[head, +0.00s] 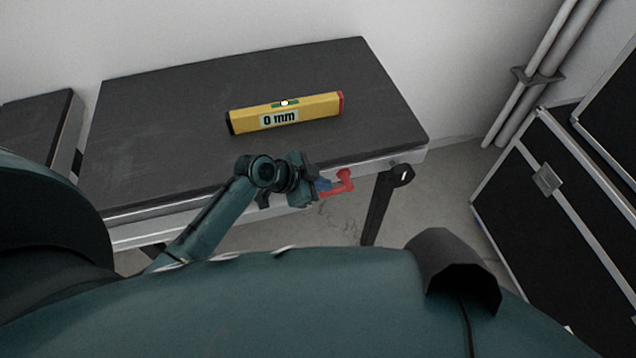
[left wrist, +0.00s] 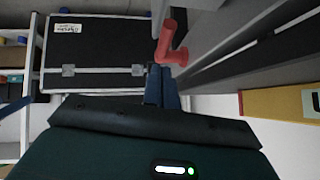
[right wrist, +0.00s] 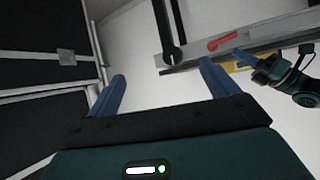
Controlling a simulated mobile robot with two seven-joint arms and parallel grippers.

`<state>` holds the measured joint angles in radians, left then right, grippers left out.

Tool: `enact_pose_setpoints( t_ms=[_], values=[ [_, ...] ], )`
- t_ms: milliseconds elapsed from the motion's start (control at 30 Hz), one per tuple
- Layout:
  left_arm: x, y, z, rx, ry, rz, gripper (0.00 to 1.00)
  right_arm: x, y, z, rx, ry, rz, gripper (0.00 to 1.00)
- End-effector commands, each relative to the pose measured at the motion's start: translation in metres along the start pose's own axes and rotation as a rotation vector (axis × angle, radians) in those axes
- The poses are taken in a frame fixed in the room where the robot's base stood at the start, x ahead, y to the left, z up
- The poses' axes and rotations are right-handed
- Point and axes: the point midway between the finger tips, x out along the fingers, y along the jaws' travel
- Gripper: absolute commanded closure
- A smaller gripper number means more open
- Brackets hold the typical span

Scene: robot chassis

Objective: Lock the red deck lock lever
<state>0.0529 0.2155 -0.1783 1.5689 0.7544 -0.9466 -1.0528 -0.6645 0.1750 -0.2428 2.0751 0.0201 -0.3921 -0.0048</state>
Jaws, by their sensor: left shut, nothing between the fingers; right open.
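The red lever (head: 342,182) is on the front edge of the dark deck (head: 170,125), near its right corner. It also shows in the left wrist view (left wrist: 171,45), just beyond the fingertips, and in the right wrist view (right wrist: 228,40). My left gripper (head: 324,185) is shut and empty, its blue fingers together beside the lever in the left wrist view (left wrist: 162,80). I cannot tell whether they touch it. My right gripper (right wrist: 165,84) is open and empty, its fingers wide apart, away from the lever. It does not show in the head view.
A yellow spirit level (head: 285,111) reading "0 mm" lies on the deck. A dark leg (head: 383,205) stands by the deck's right corner. Black cases (head: 570,190) and grey pipes (head: 530,75) are at the right. Another dark deck (head: 40,122) is at the left.

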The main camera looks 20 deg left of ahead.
Motion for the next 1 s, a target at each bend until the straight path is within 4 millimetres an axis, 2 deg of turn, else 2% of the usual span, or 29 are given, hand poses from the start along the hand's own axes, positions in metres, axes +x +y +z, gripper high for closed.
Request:
enact_pose_setpoints(
  t_ms=[33, 67, 100, 300, 500, 667, 1000],
  values=[
    [-0.011, -0.004, -0.015, 0.002, -0.001, -0.001, 1.00, -0.004, 0.003, 0.000, 0.022, -0.033, 0.017, 0.14],
    [-0.016, -0.002, -0.003, 0.003, -0.005, -0.003, 1.00, 0.002, 0.003, 0.011, 0.025, -0.039, 0.019, 0.14],
    [-0.026, -0.001, -0.001, 0.004, -0.004, -0.004, 1.00, 0.002, 0.002, 0.012, 0.024, -0.038, 0.017, 0.14],
    [-0.069, 0.000, 0.006, 0.003, -0.003, -0.003, 1.00, 0.002, 0.003, 0.011, 0.017, -0.031, 0.015, 0.14],
    [-0.095, 0.001, 0.009, 0.001, -0.002, -0.001, 1.00, 0.003, 0.003, 0.010, 0.013, -0.028, 0.013, 0.14],
    [-0.102, 0.002, 0.009, -0.001, 0.000, 0.000, 1.00, 0.003, 0.001, 0.009, 0.013, -0.025, 0.009, 0.14],
    [-0.102, 0.002, 0.009, -0.002, -0.001, -0.001, 1.00, 0.002, 0.000, 0.009, 0.013, -0.026, 0.007, 0.14]
  ],
)
